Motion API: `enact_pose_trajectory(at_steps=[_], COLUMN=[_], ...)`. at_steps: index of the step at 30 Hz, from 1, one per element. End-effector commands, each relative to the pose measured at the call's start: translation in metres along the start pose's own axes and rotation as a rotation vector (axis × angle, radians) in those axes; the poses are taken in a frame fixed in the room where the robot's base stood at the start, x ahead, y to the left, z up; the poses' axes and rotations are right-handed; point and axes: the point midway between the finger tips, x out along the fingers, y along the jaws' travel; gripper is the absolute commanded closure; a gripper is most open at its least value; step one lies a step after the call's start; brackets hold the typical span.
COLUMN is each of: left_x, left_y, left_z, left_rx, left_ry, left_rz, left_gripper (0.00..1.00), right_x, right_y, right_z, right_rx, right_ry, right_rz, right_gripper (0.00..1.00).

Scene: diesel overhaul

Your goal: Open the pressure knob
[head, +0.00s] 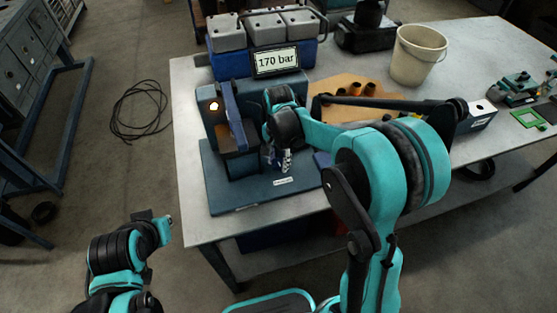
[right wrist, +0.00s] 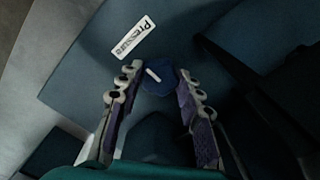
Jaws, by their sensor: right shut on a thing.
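The pressure knob (right wrist: 160,79) is dark blue with a white mark on top. In the right wrist view it sits between the two fingers of my right gripper (right wrist: 157,76), beside a white label reading "Pressure" (right wrist: 133,37). My right gripper is shut on the knob. In the head view, my right gripper (head: 281,160) reaches down over the blue test stand's base plate (head: 235,198), and its wrist hides the knob. The display (head: 276,61) reads 170 bar.
A cream bucket (head: 418,55) and a tan board (head: 349,90) with several small brown parts are on the bench (head: 190,150). A black cable lies on the floor at left.

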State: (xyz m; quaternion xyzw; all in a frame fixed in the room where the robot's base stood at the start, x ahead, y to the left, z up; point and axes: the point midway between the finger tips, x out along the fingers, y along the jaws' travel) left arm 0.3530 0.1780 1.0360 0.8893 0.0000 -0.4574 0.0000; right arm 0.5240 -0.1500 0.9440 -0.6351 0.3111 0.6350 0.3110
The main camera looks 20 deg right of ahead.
Motion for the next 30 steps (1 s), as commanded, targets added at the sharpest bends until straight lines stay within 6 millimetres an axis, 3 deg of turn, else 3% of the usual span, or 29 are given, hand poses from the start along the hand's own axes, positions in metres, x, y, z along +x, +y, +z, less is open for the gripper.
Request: enact_pose_trajectory(at_steps=[8, 30], left_x=[-0.0026, -0.0092], left_y=[0.0000, 0.0000], left_z=[-0.0019, -0.0066], left_rx=[0.000, 0.000], left_ry=[0.000, 0.000], left_rz=[0.000, 0.000], left_gripper=[1.00, 1.00], right_x=[-0.0005, -0.0003], right_y=[-0.0002, -0.0005], right_z=[0.0001, 0.0002], right_rx=[-0.163, -0.860], right_ry=[0.000, 0.000], right_rz=[0.000, 0.000], right_gripper=[0.93, 0.93])
